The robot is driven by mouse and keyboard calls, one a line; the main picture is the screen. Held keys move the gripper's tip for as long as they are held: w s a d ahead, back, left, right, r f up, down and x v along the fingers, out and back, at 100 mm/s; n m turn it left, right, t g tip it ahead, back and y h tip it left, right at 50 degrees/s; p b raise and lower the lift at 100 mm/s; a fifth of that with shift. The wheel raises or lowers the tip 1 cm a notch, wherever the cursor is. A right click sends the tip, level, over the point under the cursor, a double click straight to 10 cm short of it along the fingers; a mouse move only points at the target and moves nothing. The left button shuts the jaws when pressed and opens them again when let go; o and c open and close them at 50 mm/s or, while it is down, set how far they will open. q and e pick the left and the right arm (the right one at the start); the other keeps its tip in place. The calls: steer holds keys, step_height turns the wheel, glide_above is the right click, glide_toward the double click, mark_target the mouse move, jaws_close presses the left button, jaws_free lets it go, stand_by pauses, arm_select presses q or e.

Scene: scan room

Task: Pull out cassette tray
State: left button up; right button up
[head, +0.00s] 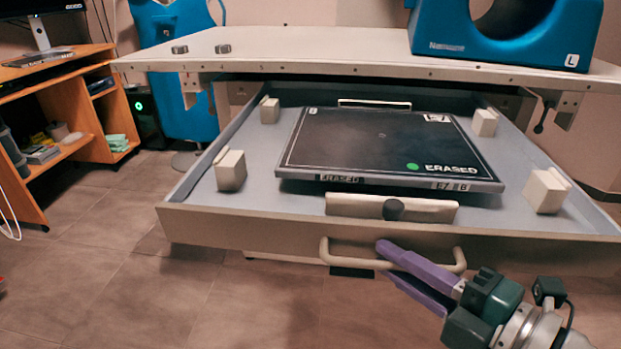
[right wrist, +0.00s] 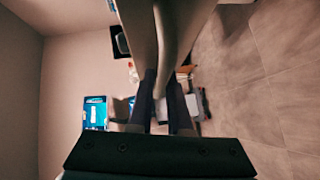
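The drawer-like tray (head: 268,226) under the table is pulled out toward me. It holds a flat black cassette (head: 370,145) marked ERASED, with a green dot, lying between light corner blocks. A light bar handle (head: 345,256) runs along the tray's front. My right gripper (head: 388,262) has its purple fingers above and below this handle, closed on it near its middle. In the right wrist view, the dark fingers (right wrist: 162,98) lie either side of the pale handle bar (right wrist: 170,40). My left gripper is not in view.
The table top (head: 310,48) overhangs the tray's rear and carries a blue ring-shaped device (head: 505,40) and two small dark knobs (head: 200,48). An orange shelf desk (head: 70,125) stands at the left.

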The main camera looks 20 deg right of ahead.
steer(key=shift+o, duration=0.5)
steer(key=shift+s, duration=0.1)
steer(key=shift+s+d, duration=0.1)
steer(key=shift+s, duration=0.2)
steer(key=p+v, duration=0.1)
steer(key=v, duration=0.8)
